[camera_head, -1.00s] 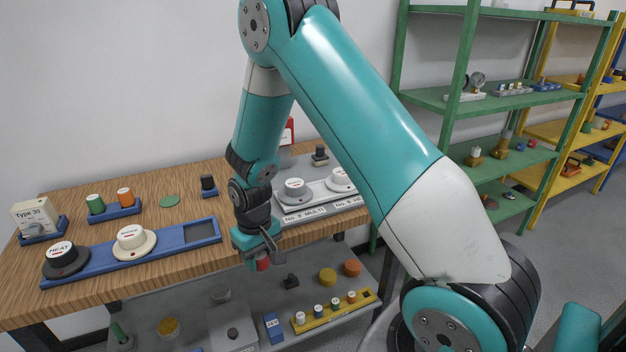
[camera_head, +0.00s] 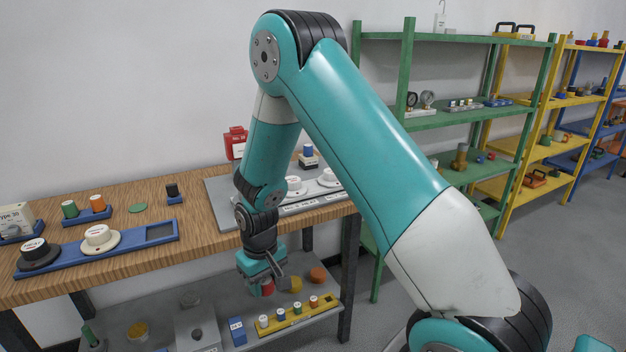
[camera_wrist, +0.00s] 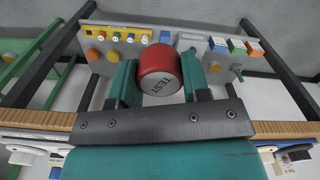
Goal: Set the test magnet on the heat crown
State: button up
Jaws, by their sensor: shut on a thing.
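The test magnet (camera_head: 268,289) is a red cylinder; its grey end face reads TEST in the wrist view (camera_wrist: 160,74). My gripper (camera_head: 266,280) is shut on it, with one teal finger on each side in the wrist view. It holds the magnet in front of the bench edge, below the top. The heat crown (camera_head: 37,255) is a black round base with a white cap marked HEAT. It sits at the left end of a blue tray (camera_head: 128,247) on the wooden bench, far left of my gripper.
A cream round detector (camera_head: 99,238) sits mid-tray; the tray's right recess is empty. Behind it stand a green and orange peg holder (camera_head: 87,217) and a small black block (camera_head: 173,191). A lower shelf (camera_head: 220,310) holds a yellow rack (camera_head: 290,318). Green shelving (camera_head: 437,122) stands right.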

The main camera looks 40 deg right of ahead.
aim_at(292, 179)
jog(key=z, duration=1.1)
jog(key=i, duration=0.1)
